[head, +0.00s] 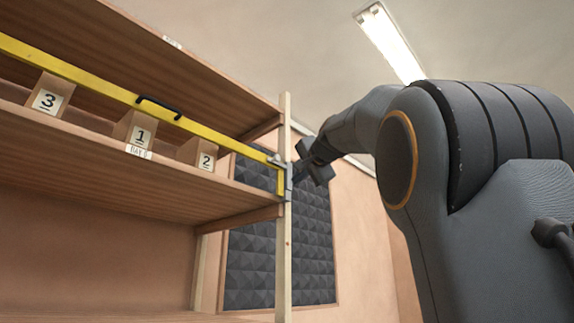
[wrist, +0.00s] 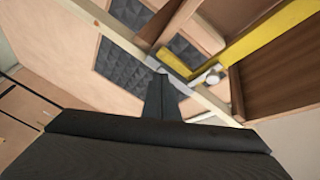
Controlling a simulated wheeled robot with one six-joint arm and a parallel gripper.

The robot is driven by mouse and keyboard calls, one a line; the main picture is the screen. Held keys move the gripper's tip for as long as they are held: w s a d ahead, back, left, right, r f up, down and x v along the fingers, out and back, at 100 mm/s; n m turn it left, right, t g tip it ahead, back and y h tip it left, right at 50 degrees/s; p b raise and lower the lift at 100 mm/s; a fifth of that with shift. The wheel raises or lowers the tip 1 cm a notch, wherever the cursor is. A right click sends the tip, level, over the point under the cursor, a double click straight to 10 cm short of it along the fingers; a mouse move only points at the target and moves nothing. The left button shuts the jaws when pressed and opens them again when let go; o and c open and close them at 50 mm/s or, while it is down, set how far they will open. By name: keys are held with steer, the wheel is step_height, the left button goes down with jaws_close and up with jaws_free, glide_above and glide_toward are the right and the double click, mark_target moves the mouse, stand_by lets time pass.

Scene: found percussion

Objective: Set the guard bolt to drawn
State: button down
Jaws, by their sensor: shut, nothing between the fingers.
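The guard is a yellow bar (head: 105,91) with a dark handle, running across the front of the shelf to the wooden post. The guard bolt (head: 285,176) is a grey metal fitting at the bar's right end, on the post. In the wrist view the pale knob of the bolt (wrist: 211,77) shows beside the yellow bar (wrist: 262,40). My gripper (head: 297,174) is at the post, right beside the bolt. It also shows in the wrist view (wrist: 161,80), shut and empty, close to the post. Whether its fingertips touch the fitting I cannot tell.
Wooden blocks numbered 3 (head: 49,98), 1 (head: 138,134) and 2 (head: 204,158) stand on the shelf (head: 150,176) behind the bar. The upright wooden post (head: 285,245) is close to my gripper. Dark foam panels (head: 265,255) hang on the wall behind.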

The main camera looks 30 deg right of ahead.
steer(key=s+r+t, duration=0.2)
steer(key=s+r, duration=0.3)
steer(key=r, duration=0.5)
steer(key=shift+m, duration=0.4)
steer(key=shift+w, duration=0.1)
steer(key=w+a+p, duration=0.2)
steer(key=w+p, duration=0.4)
steer(key=w, duration=0.3)
steer(key=shift+f, duration=0.2)
steer(key=shift+a+h, duration=0.1)
steer(key=shift+h, duration=0.2)
